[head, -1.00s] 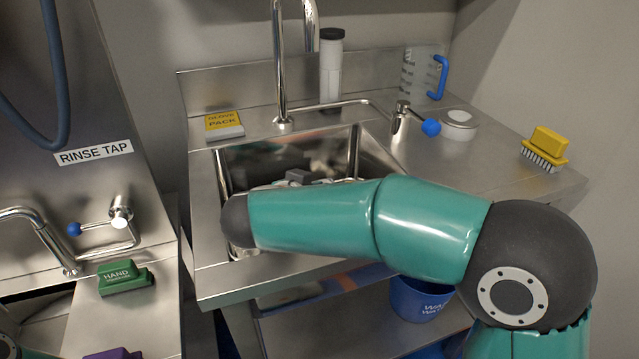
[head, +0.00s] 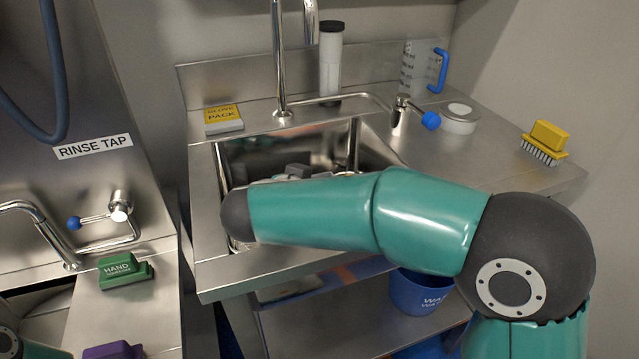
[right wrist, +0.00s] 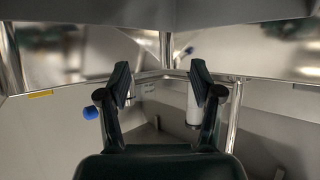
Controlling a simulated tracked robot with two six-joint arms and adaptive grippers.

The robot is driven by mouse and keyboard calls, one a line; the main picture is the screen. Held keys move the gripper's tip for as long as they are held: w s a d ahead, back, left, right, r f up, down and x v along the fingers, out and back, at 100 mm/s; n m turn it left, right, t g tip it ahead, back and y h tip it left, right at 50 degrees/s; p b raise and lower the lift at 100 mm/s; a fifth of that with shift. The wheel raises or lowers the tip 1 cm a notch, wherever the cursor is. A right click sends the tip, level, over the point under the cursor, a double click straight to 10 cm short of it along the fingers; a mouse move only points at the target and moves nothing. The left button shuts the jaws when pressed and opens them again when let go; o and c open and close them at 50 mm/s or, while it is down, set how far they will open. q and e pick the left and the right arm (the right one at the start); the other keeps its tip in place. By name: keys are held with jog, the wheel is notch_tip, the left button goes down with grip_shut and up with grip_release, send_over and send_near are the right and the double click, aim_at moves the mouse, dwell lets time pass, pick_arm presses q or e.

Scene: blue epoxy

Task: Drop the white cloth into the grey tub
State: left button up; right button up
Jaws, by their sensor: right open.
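I cannot make out the white cloth or the grey tub in either view. My right arm crosses in front of the sink (head: 205,190) in the head view and hides part of its basin. A small grey block-like shape (head: 298,171) and some pale parts show just behind the arm, and I cannot tell what they are. My right gripper (right wrist: 160,78) is open in the right wrist view, with nothing between its fingers. My left gripper is out of view; only a bit of that arm shows at the bottom left.
A blue bucket (head: 420,292) stands under the counter. Green (head: 125,270) and purple (head: 113,351) items lie at left.

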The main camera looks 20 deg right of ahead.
jog(key=o, duration=0.7)
jog(key=r+g+y+p, duration=0.1)
jog(key=p, duration=0.2)
jog(key=s+a+r+g+y+p, duration=0.1)
jog(key=r+p, duration=0.1)
jog(key=p, duration=0.1)
jog(key=s+a+r+g+y+p, duration=0.1)
jog(key=p, duration=0.2)
jog(key=shift+s+a+r, duration=0.1)
jog(key=shift+s+r, duration=0.05)
jog(key=shift+r, duration=0.25)
jog(key=v, duration=1.1)
jog(key=shift+s+a+r, duration=0.1)
jog(key=shift+a+r, duration=0.1)
jog(key=shift+r, duration=0.2)
